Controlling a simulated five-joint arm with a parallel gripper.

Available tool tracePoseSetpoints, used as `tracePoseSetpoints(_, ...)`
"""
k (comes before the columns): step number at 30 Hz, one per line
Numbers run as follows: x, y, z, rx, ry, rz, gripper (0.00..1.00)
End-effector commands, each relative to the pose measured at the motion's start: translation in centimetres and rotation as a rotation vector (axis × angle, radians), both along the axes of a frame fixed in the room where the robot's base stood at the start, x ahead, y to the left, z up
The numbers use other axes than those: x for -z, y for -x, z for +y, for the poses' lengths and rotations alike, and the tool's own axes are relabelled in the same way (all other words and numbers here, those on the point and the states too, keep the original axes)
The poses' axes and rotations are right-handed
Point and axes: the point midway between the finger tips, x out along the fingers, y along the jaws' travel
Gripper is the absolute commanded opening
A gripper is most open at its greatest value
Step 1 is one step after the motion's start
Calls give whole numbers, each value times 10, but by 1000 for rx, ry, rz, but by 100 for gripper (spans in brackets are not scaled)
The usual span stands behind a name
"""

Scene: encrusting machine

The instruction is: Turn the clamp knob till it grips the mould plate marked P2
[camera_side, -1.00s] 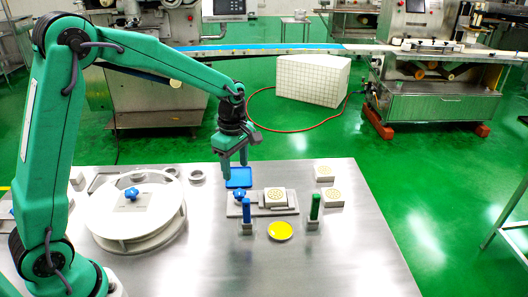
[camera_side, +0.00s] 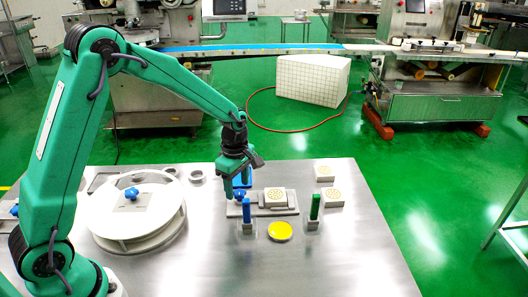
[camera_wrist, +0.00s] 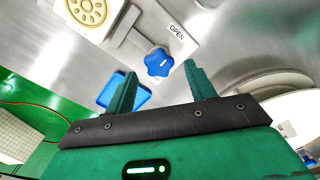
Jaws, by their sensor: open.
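The blue star-shaped clamp knob (camera_wrist: 159,62) sits between my two open fingertips in the wrist view, with a gap on each side. In the side view my gripper (camera_side: 237,190) is low over the left end of the clamp, and its fingers partly hide the knob (camera_side: 239,196). A mould plate with a round holed pattern (camera_side: 275,195) lies on the clamp base (camera_side: 288,211), right of the knob. This plate also shows at the top left of the wrist view (camera_wrist: 86,12). No P2 mark is readable. The word OPEN is printed beside the knob.
Blue (camera_side: 247,213) and green (camera_side: 315,207) upright handles stand in front of the clamp, with a yellow disc (camera_side: 280,231) between them. A blue tray (camera_wrist: 110,92) lies behind. Two more patterned blocks (camera_side: 324,174) (camera_side: 334,195) sit right. A white round turntable (camera_side: 100,232) is left.

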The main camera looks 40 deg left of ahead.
Motion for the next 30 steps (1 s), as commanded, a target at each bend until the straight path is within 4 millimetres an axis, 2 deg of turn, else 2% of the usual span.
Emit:
tracePoseSetpoints(6,12,0,0,0,0,0,55)
tracePoseSetpoints(14,13,0,0,0,0,-1,55)
tracePoseSetpoints(17,13,0,0,0,0,-1,39)
tracePoseSetpoints(21,13,0,0,0,0,-1,12)
tracePoseSetpoints(30,12,0,0,17,0,-1,10)
